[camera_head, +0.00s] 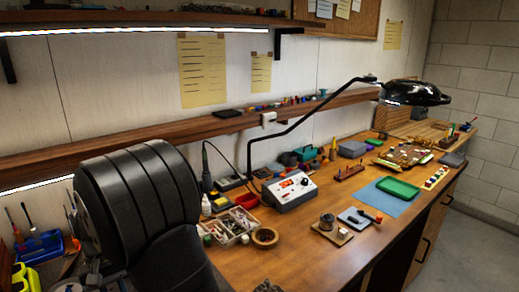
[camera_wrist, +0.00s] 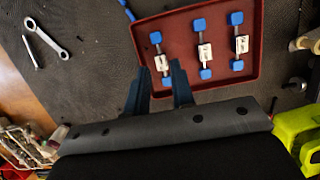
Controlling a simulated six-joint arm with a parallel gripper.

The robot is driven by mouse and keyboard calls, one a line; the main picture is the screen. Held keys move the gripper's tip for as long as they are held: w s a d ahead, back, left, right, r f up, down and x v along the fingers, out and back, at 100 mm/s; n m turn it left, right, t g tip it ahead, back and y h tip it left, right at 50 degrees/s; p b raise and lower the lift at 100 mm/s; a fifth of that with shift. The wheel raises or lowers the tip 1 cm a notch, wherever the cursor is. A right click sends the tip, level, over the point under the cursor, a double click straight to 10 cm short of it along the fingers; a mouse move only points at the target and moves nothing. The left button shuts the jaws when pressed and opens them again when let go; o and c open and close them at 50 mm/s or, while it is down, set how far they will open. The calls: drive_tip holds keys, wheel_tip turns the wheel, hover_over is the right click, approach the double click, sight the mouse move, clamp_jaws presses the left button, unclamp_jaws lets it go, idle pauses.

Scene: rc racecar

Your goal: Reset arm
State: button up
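My gripper (camera_wrist: 158,68) shows in the wrist view with its two dark fingers apart and nothing between them. The fingers point at the lower left edge of a red tray (camera_wrist: 208,20). Several small parts with blue ends lie in the tray, among them a left one (camera_wrist: 158,58), a middle one (camera_wrist: 205,50) and a right one (camera_wrist: 241,44). I cannot tell how far the fingertips are above the tray. In the head view a black segment of my arm (camera_head: 140,200) fills the lower left, and my gripper is hidden from that view.
In the wrist view a wrench (camera_wrist: 45,38) lies on a dark mat (camera_wrist: 85,85), and a yellow-green object (camera_wrist: 298,128) is at the right. In the head view a soldering station (camera_head: 290,189), a black lamp (camera_head: 412,93) and a green tray (camera_head: 397,188) stand on the bench.

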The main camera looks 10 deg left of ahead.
idle(0.3)
wheel_tip(320, 180, down, 4)
drive_tip(key=v, duration=1.2)
drive_tip(key=x, duration=1.1)
drive_tip(key=shift+s+f, duration=0.1)
drive_tip(key=shift+f, duration=0.3)
wheel_tip(320, 180, up, 4)
drive_tip(key=shift+f, duration=0.1)
drive_tip(key=w+d+r, duration=0.5)
drive_tip(key=d+r, duration=0.2)
drive_tip(key=d, duration=0.4)
drive_tip(key=s+a+f+n+t, duration=0.1)
drive_tip(key=s+a+n+t, duration=0.1)
drive_tip(key=s+a+n, duration=0.9)
drive_tip(key=s+a+f+n+t, duration=0.1)
drive_tip(key=s+a+n, duration=0.2)
drive_tip(key=s, duration=0.8)
drive_tip(key=s+a+f+n+t, duration=0.1)
drive_tip(key=s+a+n, duration=0.2)
drive_tip(key=s, duration=0.8)
drive_tip(key=shift+s+a+n, duration=0.15)
drive_tip(key=shift+s+n, duration=0.15)
drive_tip(key=shift+n, duration=0.3)
